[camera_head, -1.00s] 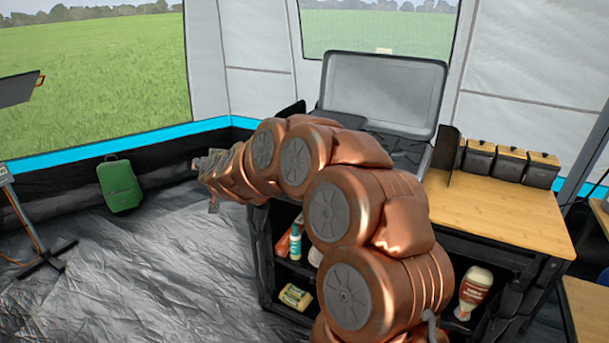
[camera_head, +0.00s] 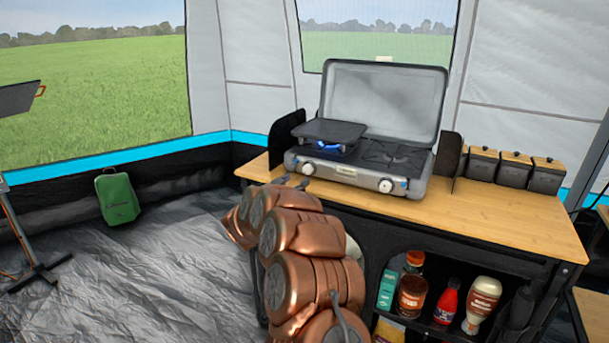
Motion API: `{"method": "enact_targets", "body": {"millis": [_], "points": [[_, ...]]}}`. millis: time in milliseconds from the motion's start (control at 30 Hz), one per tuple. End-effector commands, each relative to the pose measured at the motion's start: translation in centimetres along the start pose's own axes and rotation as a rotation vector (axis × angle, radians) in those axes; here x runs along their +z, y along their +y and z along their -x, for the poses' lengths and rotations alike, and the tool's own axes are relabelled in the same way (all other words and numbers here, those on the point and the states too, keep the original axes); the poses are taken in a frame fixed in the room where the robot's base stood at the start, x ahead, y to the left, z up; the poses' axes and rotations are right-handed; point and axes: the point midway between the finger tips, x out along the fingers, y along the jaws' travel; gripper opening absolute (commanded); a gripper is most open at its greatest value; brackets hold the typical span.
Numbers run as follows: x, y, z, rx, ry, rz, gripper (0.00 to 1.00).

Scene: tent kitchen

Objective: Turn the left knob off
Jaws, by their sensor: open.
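The camping stove (camera_head: 346,172) stands on the wooden counter with its grey lid raised. Its left knob (camera_head: 308,168) is on the front panel, and the right knob (camera_head: 386,186) is further along. A blue flame (camera_head: 329,146) shows under the dark griddle plate (camera_head: 334,131) over the left burner. My gripper (camera_head: 294,182) is open, with its grey fingers just in front of and slightly lower left of the left knob in the picture. I cannot tell whether they touch it. My copper arm reaches up from below and hides part of the counter's front.
The counter (camera_head: 480,213) has free room to the right of the stove. Dark wind panels stand at the stove's left (camera_head: 286,137) and right (camera_head: 448,154). Several dark canisters (camera_head: 514,169) line the back right. Bottles (camera_head: 449,301) stand on the shelf below.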

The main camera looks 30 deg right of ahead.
Motion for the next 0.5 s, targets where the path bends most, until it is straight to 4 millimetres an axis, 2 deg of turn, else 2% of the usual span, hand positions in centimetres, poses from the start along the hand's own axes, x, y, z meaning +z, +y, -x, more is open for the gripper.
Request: {"method": "enact_targets", "body": {"millis": [500], "points": [[-0.1, 0.0, -5.9, 0.001, 0.002, 0.000, 0.60]]}}
